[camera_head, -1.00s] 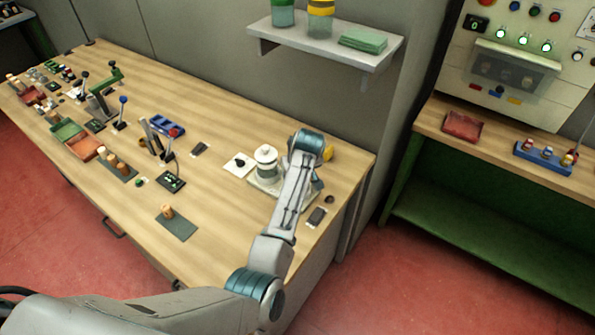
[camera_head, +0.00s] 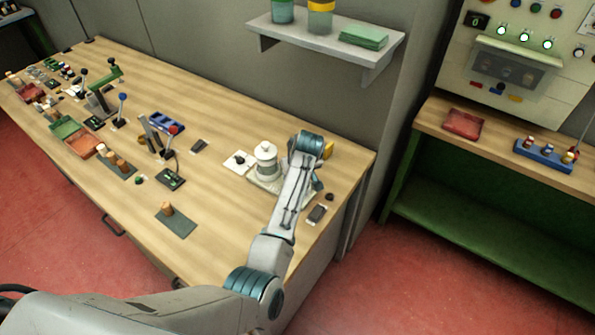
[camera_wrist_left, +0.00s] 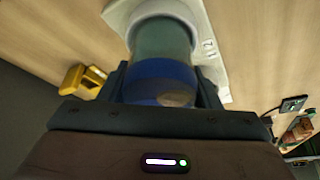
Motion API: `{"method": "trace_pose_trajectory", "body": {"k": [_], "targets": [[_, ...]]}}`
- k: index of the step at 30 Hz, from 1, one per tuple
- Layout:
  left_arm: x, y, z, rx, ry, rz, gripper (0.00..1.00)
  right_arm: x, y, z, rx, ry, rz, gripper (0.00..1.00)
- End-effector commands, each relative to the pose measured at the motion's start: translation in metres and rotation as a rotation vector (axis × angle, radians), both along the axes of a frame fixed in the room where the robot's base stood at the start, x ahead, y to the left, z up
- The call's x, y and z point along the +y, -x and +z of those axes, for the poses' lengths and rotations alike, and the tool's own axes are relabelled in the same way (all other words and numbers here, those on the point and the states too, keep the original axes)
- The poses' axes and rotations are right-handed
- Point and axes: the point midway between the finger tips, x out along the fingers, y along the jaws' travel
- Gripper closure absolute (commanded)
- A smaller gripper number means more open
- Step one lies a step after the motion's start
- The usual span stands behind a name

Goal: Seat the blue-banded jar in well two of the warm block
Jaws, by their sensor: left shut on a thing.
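The blue-banded jar shows in the left wrist view (camera_wrist_left: 160,70), with greenish glass beyond a wide blue band. My left gripper (camera_wrist_left: 165,88) is shut on the jar around the band. The jar's far end is at a round opening in the pale warm block (camera_wrist_left: 212,65), which bears small dark marks beside it. In the head view the warm block (camera_head: 258,184) is partly hidden by my left arm, and the left gripper and jar are mostly hidden too. My right gripper is not in view.
A white lidded pot (camera_head: 266,162) stands at the block's left side. A yellow object (camera_wrist_left: 82,80) lies near the block. A dark flat item (camera_head: 317,214) lies to its right. A wall shelf (camera_head: 330,45) hangs behind. The table's middle front is largely clear.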

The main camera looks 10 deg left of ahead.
Motion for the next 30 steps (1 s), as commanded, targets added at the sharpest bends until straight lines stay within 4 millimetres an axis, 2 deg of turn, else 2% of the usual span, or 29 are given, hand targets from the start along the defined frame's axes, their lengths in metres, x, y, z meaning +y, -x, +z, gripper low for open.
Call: {"method": "trace_pose_trajectory", "body": {"k": [16, 17, 20, 30], "targets": [[0.0001, -0.0005, -0.0102, -0.001, 0.0, 0.0, 0.76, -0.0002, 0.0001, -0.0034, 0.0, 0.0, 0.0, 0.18], [0.0001, -0.0005, -0.0095, -0.002, 0.0, 0.0, 0.37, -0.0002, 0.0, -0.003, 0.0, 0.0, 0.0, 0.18], [0.0001, -0.0005, -0.0094, -0.001, 0.0, 0.0, 0.18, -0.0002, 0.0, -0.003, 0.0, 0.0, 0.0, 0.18], [0.0004, -0.0002, -0.0073, 0.0, 0.0, -0.001, 0.18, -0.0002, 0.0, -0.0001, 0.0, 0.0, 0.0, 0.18]]}}
